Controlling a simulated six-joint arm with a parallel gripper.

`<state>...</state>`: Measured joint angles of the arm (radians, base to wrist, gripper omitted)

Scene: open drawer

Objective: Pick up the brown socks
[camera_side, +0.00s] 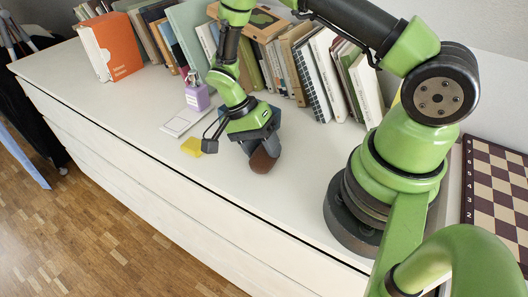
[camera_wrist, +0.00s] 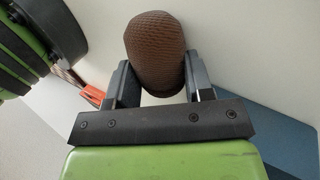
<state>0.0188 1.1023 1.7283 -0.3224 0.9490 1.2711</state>
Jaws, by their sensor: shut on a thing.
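The brown socks (camera_wrist: 155,50) are a rounded, ribbed brown bundle between the two dark fingers of my gripper (camera_wrist: 158,85) in the wrist view. My gripper (camera_side: 262,148) is shut on them. In the side view the brown socks (camera_side: 264,161) show just under the gripper, low over the white dresser top (camera_side: 300,190). I cannot tell whether they touch the surface. The gripper hides part of the bundle.
A row of books (camera_side: 300,65) stands behind. A chessboard (camera_side: 497,185) is at the right. The front of the top is clear.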

